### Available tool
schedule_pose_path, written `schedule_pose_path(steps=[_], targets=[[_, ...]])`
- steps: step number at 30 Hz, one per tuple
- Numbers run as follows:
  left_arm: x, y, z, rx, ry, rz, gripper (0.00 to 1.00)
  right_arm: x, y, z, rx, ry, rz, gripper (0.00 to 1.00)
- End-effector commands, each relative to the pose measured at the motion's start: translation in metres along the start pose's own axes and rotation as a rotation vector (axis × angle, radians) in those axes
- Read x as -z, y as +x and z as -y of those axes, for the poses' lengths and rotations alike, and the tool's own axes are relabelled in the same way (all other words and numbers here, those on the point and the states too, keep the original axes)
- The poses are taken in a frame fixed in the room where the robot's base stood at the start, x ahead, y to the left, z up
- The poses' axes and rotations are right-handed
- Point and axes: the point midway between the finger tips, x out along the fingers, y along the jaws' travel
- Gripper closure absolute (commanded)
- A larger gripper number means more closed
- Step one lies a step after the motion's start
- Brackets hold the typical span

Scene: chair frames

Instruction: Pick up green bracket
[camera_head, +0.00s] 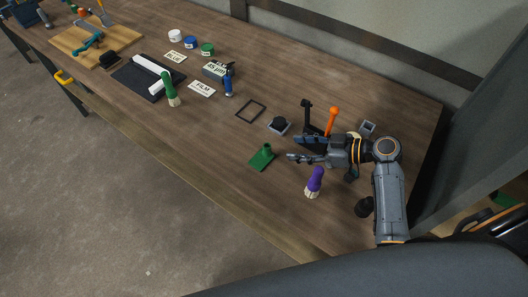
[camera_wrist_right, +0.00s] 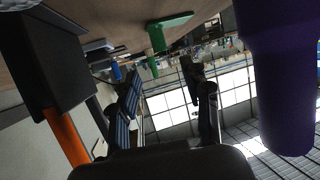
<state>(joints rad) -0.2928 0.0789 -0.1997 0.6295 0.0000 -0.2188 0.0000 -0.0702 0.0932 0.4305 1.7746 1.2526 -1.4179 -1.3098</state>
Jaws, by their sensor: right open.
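The green bracket (camera_head: 262,156) stands on the wooden table in the head view, a flat plate with a short post rising from it. My right gripper (camera_head: 297,149) is just to its right, open and empty, with its fingers pointing left toward it. In the right wrist view the picture is upside down; the green bracket (camera_wrist_right: 172,21) is at the top, beyond and apart from the two spread fingers of my right gripper (camera_wrist_right: 166,100). My left gripper is in neither view.
A purple-handled brush (camera_head: 315,180) stands close below my right gripper. A black holder with an orange-handled tool (camera_head: 332,118) is close behind it. A grey block (camera_head: 279,125) and a black frame (camera_head: 251,111) lie farther back. The table left of the bracket is clear.

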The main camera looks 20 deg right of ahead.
Motion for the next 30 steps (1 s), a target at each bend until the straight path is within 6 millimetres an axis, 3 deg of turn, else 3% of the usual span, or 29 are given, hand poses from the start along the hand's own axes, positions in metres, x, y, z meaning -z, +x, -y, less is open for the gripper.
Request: schedule_pose_path(steps=[3, 11, 19, 29, 30], targets=[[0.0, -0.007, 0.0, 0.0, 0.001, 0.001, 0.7, 0.003, 0.02, 0.0, 0.0, 0.003, -0.003, 0.52], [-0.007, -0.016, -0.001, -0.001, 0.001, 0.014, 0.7, 0.004, 0.039, 0.0, 0.0, 0.002, -0.002, 0.52], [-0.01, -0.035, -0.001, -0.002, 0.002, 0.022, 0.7, 0.004, 0.076, 0.001, -0.001, 0.002, -0.001, 0.52], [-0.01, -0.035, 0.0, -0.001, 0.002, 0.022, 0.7, 0.001, 0.084, 0.001, -0.001, 0.0, 0.002, 0.52], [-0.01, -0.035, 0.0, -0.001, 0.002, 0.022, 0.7, 0.001, 0.084, 0.001, -0.001, 0.0, 0.002, 0.58]])
